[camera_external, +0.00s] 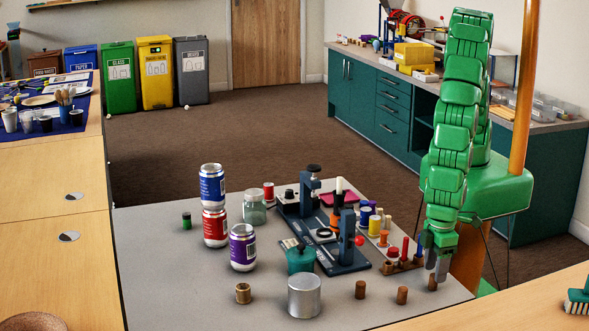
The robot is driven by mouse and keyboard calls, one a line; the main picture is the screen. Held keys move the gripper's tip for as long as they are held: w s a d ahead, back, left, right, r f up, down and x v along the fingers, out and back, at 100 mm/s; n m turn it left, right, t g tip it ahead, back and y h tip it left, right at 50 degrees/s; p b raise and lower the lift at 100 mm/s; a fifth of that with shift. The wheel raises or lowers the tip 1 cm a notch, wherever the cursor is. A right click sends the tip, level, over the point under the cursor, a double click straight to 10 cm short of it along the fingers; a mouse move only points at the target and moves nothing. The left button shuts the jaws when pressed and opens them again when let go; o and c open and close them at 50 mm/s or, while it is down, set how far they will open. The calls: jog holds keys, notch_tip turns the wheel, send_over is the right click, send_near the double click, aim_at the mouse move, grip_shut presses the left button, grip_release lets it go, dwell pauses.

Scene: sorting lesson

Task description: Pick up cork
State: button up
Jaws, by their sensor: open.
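Three small brown cylinders that look like corks stand upright near the front right of the grey table: a left one (360,289), a middle one (402,295) and a right one (433,283). My gripper (436,268) points down at the table's right side, with its grey fingers open. The fingertips are right at the right cork and partly overlap it in the picture. I cannot tell whether they touch it or are around it. The other two corks stand to the left, clear of my gripper.
A rack of coloured pieces (404,262) stands just left of my gripper. A dark press-like device (345,262), a silver cylinder (304,297), a teal pot (300,259) and stacked cans (214,227) stand farther left.

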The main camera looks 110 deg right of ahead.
jog(key=shift+f, duration=1.55)
grip_shut()
